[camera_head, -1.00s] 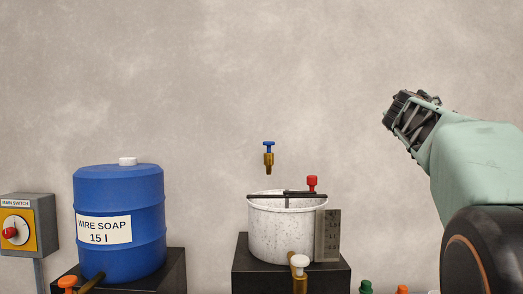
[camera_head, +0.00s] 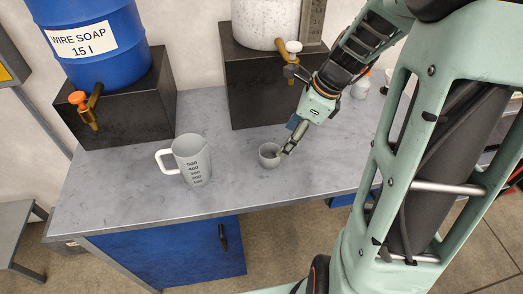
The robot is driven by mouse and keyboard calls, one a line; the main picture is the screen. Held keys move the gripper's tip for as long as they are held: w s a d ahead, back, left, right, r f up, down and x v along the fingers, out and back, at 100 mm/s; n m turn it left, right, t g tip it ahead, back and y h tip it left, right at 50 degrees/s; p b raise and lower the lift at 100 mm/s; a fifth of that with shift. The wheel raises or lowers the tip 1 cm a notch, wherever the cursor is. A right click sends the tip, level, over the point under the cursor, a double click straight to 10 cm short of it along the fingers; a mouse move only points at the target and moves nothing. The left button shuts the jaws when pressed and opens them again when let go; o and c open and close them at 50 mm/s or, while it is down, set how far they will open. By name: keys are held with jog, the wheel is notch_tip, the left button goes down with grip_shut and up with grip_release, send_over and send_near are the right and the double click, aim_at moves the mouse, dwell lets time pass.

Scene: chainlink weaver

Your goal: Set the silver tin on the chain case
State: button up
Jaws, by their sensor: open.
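A small round grey cup (camera_head: 267,161), which may be the silver tin, stands upright on the workbench in the head view. My gripper (camera_head: 287,150) is open and points down at the cup's right rim. Its fingers overlap the rim in the picture; I cannot tell whether they touch it or reach inside. I cannot make out a chain case in this view; my arm hides much of the right side.
A measuring jug (camera_head: 191,158) stands left of the cup on the grey workbench (camera_head: 115,190). The blue soap barrel (camera_head: 92,45) and the white speckled pot (camera_head: 265,22) sit on black stands behind, with taps jutting forward. The bench front is clear.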

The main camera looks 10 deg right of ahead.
aim_at(270, 152)
jog(key=shift+m, duration=0.3)
jog(key=x, duration=0.3)
jog(key=w+x, duration=0.1)
jog(key=x, duration=0.3)
jog(key=b+x, duration=0.1)
jog(key=x, duration=0.2)
jog(key=shift+w+a+f, duration=0.1)
jog(key=shift+w+a, duration=0.25)
jog(key=shift+a, duration=0.05)
jog(key=c, duration=1.4)
